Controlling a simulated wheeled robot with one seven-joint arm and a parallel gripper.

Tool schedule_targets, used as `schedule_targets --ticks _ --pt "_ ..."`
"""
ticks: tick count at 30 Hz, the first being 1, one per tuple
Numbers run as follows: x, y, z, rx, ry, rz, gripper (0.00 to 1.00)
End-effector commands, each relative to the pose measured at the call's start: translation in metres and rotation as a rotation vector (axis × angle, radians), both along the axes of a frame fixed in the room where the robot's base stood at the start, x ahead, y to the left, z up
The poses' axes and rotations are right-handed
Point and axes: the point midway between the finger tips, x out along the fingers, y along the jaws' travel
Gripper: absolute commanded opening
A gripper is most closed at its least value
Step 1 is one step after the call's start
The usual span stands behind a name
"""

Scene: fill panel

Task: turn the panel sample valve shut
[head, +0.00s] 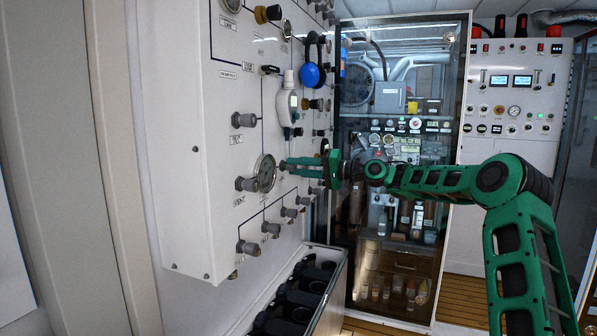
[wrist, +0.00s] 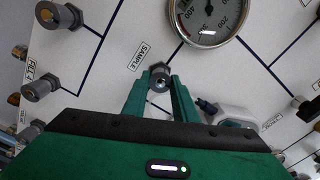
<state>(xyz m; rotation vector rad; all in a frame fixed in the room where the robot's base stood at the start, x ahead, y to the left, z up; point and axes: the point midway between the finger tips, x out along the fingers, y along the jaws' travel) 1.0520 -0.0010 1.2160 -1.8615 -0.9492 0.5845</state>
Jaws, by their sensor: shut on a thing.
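The sample valve (wrist: 160,74) is a small grey knob on the white panel, next to a label reading SAMPLE (wrist: 140,56). My green gripper (wrist: 161,88) has its two fingers on either side of the knob and is shut on it. In the head view my gripper (head: 287,164) reaches the panel (head: 182,130) from the right, just beside the round gauge (head: 266,173). The fingers hide the valve there. How far the knob is turned cannot be told.
Other grey knobs, such as the one at the panel's lower edge (head: 247,247), surround the valve. Blue headphones (head: 310,75) and a white handheld device (head: 287,103) hang above my gripper. A crate with black cylinders (head: 322,315) stands below. A glass-fronted cabinet (head: 452,100) stands behind.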

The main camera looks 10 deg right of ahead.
Motion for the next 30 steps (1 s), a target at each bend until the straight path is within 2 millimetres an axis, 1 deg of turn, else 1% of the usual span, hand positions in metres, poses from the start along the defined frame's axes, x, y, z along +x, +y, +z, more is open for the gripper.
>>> schedule_targets --ticks 6,12,29,30 --pt "0.002 -0.0022 -0.0014 0.072 0.1 -0.007 0.03" --pt "0.002 -0.0021 -0.0018 0.11 0.152 -0.006 0.03" --pt "0.0021 -0.0024 -0.0029 0.124 0.175 -0.007 0.03" --pt "0.0021 -0.0024 -0.003 0.124 0.175 -0.007 0.35"
